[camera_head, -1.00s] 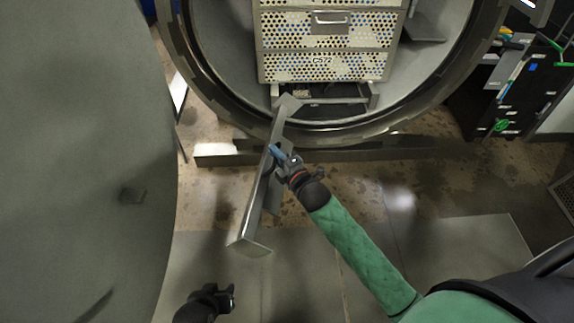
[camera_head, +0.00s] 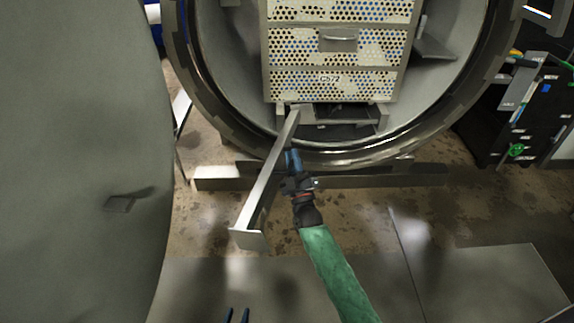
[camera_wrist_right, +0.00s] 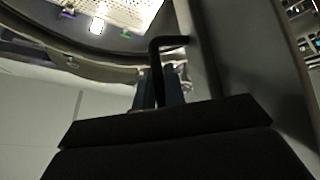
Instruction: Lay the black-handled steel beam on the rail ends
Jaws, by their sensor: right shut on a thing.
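The steel beam (camera_head: 268,187) slants from near the left rail end (camera_head: 299,113) down toward me, with an end plate (camera_head: 248,239) at its near end. Its far end overlaps that rail end in the picture; I cannot tell whether they touch. The right rail end (camera_head: 381,117) is clear of the beam. My right gripper (camera_head: 293,160) is beside the beam, shut on its black handle, which shows as a bent bar in the wrist view (camera_wrist_right: 157,65) between the fingers (camera_wrist_right: 158,90). My left gripper (camera_head: 237,315) is empty; only its two parted fingertips show at the bottom edge.
The round autoclave mouth (camera_head: 190,90) surrounds a perforated basket stack (camera_head: 335,50). The large grey door (camera_head: 80,150) fills the left. A low floor beam (camera_head: 215,183) crosses below the mouth. A black cabinet (camera_head: 505,110) stands at right.

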